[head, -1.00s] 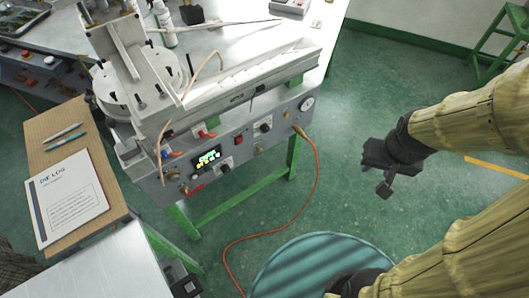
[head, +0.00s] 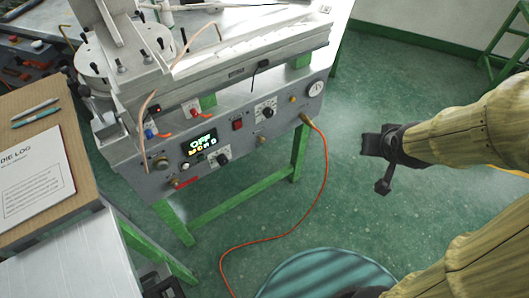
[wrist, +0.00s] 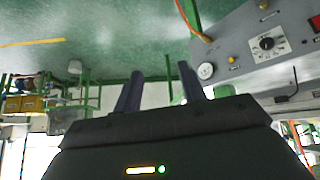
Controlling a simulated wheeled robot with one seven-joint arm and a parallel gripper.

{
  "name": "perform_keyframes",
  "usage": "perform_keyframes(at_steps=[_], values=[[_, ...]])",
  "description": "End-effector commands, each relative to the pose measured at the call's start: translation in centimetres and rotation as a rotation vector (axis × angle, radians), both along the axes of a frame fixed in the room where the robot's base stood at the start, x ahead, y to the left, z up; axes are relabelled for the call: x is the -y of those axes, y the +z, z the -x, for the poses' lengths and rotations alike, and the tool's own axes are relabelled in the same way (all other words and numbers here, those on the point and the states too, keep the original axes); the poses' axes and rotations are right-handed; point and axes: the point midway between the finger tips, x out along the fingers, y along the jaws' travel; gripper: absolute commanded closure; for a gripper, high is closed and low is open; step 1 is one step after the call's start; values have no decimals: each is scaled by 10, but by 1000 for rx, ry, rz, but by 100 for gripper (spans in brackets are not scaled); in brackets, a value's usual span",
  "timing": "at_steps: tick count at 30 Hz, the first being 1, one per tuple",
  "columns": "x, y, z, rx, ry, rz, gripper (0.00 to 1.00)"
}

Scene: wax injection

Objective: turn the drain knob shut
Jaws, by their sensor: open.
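The wax injection machine's front panel (head: 240,135) carries several knobs. Two black knobs sit on white dials, an upper one (head: 265,110) and a lower one (head: 222,158). A brass fitting (head: 162,162) and a small round knob (head: 173,184) beside a red label are at the lower left. I cannot read which one is the drain knob. My gripper (head: 376,164) is open and empty, off to the right of the panel over the floor. In the wrist view its two dark fingers (wrist: 162,85) stand apart, with part of the panel (wrist: 250,45) at upper right.
An orange hose (head: 324,180) hangs from the panel's right end to the floor. A teal round top (head: 325,276) stands at the bottom. Open green floor (head: 345,215) lies between my gripper and the machine.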

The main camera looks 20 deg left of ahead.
Motion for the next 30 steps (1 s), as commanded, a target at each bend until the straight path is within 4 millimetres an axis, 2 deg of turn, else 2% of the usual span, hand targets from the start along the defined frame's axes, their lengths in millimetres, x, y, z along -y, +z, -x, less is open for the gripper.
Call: perform_keyframes(at_steps=[1,3,18,30], values=[[-3,-20,-4,24,14,-2,59],[-7,-30,-10,60,33,-7,59],[-46,-100,-42,306,182,-71,59],[-85,-152,-52,482,320,-161,59]])
